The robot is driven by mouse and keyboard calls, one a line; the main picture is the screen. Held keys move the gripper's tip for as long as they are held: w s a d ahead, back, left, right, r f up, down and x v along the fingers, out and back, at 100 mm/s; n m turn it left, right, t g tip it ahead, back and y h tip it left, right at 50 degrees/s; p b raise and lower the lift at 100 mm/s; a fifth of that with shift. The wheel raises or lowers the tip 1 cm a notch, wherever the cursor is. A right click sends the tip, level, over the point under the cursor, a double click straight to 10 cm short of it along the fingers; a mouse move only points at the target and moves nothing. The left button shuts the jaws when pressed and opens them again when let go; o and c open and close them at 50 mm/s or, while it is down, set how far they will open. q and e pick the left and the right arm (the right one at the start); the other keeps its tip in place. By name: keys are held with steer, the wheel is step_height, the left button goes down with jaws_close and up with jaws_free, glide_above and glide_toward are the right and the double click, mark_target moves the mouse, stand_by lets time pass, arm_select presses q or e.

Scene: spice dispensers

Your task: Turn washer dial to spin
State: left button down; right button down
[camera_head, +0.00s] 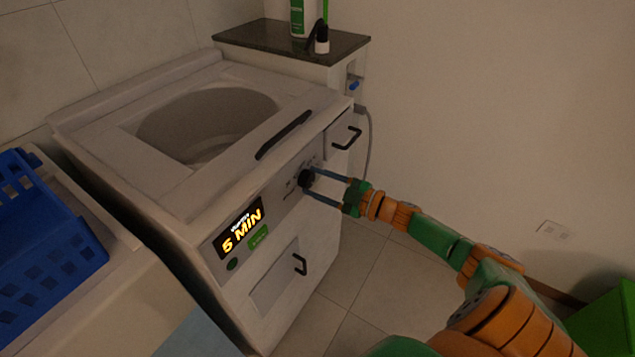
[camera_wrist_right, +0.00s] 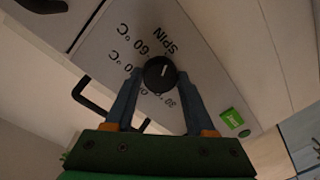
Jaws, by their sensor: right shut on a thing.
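The washer (camera_head: 150,190) is a white top-opening machine with a slanted front panel. Its black round dial (camera_head: 306,179) sits on that panel and also shows in the right wrist view (camera_wrist_right: 158,75). Labels around the dial include SPIN (camera_wrist_right: 164,40), 60°C, 30 and others partly hidden. The short white mark on the dial points roughly up in the wrist view, toward the SPIN and 60°C side; I cannot tell exactly which it meets. My right gripper (camera_head: 309,181) is shut on the dial, one finger on each side. My left gripper is not in view.
A lit display (camera_head: 240,231) reads 5 MIN, beside a green button (camera_head: 259,237). Black handles (camera_head: 300,264) stick out of the front. A blue basket (camera_head: 45,240) stands at left. A dark-topped cabinet (camera_head: 285,40) with bottles is behind.

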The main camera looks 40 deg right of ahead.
steer(key=shift+c, duration=1.2)
jaws_free()
steer(key=v, duration=0.7)
steer(key=shift+p, duration=0.45)
